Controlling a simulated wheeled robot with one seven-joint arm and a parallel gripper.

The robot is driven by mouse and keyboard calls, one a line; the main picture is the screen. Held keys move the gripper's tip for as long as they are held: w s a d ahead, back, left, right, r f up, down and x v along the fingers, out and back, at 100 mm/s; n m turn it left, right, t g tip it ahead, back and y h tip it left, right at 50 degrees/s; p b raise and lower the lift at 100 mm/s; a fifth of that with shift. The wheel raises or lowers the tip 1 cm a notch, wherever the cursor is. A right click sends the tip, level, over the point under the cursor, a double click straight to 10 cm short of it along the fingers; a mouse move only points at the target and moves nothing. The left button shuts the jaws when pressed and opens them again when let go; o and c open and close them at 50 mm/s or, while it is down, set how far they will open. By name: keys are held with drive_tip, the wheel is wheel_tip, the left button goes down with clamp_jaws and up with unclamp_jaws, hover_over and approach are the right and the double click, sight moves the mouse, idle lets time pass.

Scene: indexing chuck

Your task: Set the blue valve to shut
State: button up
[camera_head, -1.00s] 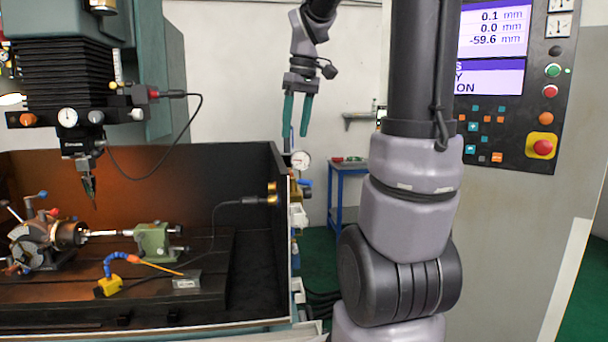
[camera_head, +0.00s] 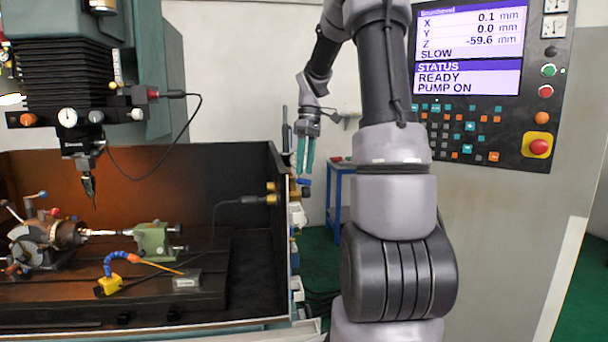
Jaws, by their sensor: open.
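A small blue handle (camera_head: 304,182), which looks like the blue valve, shows at the outer right side of the machine tray. Its exact angle is too small to tell. My gripper (camera_head: 305,171) points down with its two teal fingers apart and empty. In the picture the fingertips lie just above the blue handle; whether they touch it I cannot tell. The fingers cover the place of the round gauge beside the valve.
Brass fittings (camera_head: 271,193) sit on the tray's right wall (camera_head: 272,240). An indexing chuck (camera_head: 45,240) and a green tailstock (camera_head: 153,240) stand inside. A blue table (camera_head: 338,195) stands behind. The control panel (camera_head: 470,140) is at right and reads "PUMP ON".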

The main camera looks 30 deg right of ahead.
drive_tip(key=shift+s+a+f, duration=0.1)
drive_tip(key=shift+f, duration=0.6)
drive_tip(key=shift+s+a+f, duration=0.1)
drive_tip(key=shift+f, duration=0.55)
clamp_jaws()
drive_tip(key=m, duration=0.1)
drive_tip(key=a+m, duration=0.1)
drive_tip(key=m, duration=0.2)
drive_tip(key=shift+s+a+m+t, duration=0.15)
drive_tip(key=shift+s+m+t, duration=0.2)
drive_tip(key=shift+m+t, duration=0.05)
drive_tip(key=m, duration=0.1)
drive_tip(key=a+m, duration=0.1)
drive_tip(key=m, duration=0.1)
drive_tip(key=m+t, duration=0.1)
drive_tip(key=m, duration=0.1)
drive_tip(key=shift+a, duration=0.35)
